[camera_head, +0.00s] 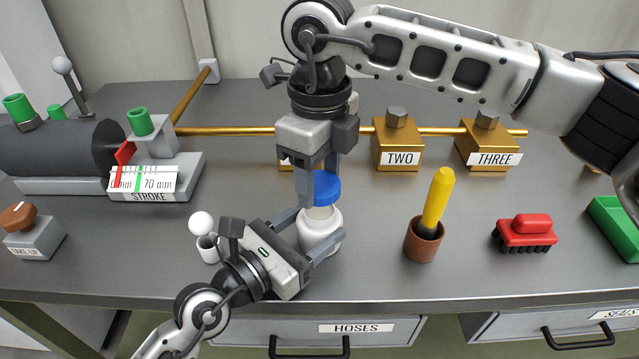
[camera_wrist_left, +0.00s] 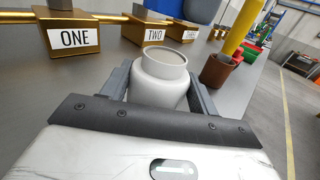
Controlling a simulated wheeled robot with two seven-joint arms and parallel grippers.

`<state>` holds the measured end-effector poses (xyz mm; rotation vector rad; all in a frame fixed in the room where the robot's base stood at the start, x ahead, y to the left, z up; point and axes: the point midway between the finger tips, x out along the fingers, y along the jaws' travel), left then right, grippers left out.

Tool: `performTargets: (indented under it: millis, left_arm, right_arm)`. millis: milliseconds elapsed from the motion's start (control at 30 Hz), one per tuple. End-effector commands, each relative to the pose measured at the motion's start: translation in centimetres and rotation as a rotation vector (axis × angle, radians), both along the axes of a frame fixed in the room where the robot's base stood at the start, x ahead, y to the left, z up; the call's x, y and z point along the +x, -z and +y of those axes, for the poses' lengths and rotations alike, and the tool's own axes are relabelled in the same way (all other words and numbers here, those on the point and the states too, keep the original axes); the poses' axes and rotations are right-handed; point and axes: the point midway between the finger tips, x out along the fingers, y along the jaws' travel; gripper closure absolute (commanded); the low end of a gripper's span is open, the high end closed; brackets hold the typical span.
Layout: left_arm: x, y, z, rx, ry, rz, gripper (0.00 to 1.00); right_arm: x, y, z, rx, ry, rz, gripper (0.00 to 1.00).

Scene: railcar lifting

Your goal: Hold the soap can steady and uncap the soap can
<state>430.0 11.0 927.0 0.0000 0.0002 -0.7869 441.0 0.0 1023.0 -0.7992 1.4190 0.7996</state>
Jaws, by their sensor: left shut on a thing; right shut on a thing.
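The soap can is a white bottle (camera_head: 320,235) standing on the grey bench near its front edge. Its mouth is open in the left wrist view (camera_wrist_left: 165,75). My left gripper (camera_head: 322,232) is shut on the can's body from the lower left, one finger on each side. The blue cap (camera_head: 327,189) is off the can and just above its mouth. My right gripper (camera_head: 318,180) points down from above and is shut on the cap. The cap also shows at the top of the left wrist view (camera_wrist_left: 200,10).
Blocks marked TWO (camera_head: 397,145) and THREE (camera_head: 487,147) stand behind on a brass pipe. A brown cup with a yellow-handled tool (camera_head: 437,203), a red brush (camera_head: 525,232) and a green tray (camera_head: 615,225) are right. A stroke gauge (camera_head: 150,182) and TAKE UP button (camera_head: 20,220) are left.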

Motion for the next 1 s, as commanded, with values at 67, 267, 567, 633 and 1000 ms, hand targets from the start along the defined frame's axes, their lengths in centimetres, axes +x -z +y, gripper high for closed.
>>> performTargets:
  millis: [67,267,567,633,1000]
  left_arm:
    - [0.0,0.0,0.0,-0.001,0.000,-0.001,1.00]
    - [0.0,0.0,0.0,-0.001,0.000,-0.001,1.00]
    - [0.0,0.0,0.0,-0.001,0.000,-0.001,0.15]
    - [0.0,0.0,0.0,-0.001,0.000,-0.001,0.15]
    - [-2.9,0.4,2.9,0.005,0.000,0.002,0.15]
  right_arm:
    - [0.1,-1.1,0.0,0.002,0.001,-0.003,0.76]
    - [0.0,-1.6,0.0,0.000,0.000,0.000,0.76]
    - [0.0,-1.5,0.0,0.000,0.000,0.000,0.76]
    - [0.0,-1.5,0.0,0.000,0.000,0.000,0.76]
    - [0.0,-0.7,0.0,0.000,0.000,0.000,0.76]
